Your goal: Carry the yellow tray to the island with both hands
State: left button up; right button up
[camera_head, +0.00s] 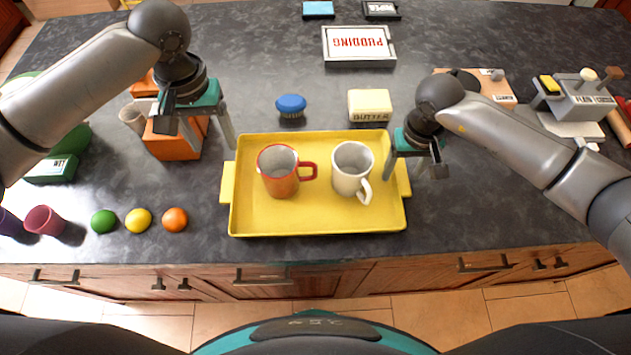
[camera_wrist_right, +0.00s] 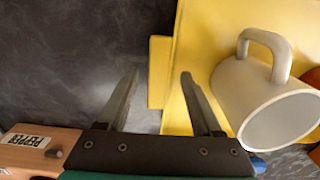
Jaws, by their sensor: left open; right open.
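The yellow tray (camera_head: 318,220) lies flat on the dark counter near its front edge, with a handle tab on each short side. An orange-red mug (camera_head: 279,180) and a white mug (camera_head: 350,178) stand upright in it; the white mug also shows in the right wrist view (camera_wrist_right: 272,95). My left gripper (camera_head: 212,142) is open and empty, above and left of the tray's left handle. My right gripper (camera_head: 413,172) is open near the tray's right handle. In the right wrist view, the right handle (camera_wrist_right: 158,72) lies ahead between the fingertips (camera_wrist_right: 160,75), apart from them.
Behind the tray are a blue brush (camera_head: 291,104), a butter box (camera_head: 369,106) and a pudding box (camera_head: 358,44). An orange box (camera_head: 172,143) stands by my left gripper. Lime, lemon and orange (camera_head: 175,219) lie front left.

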notch_tip(320, 180, up, 12)
dwell(0.5)
jog(key=shift+s, duration=0.15)
dwell(0.3)
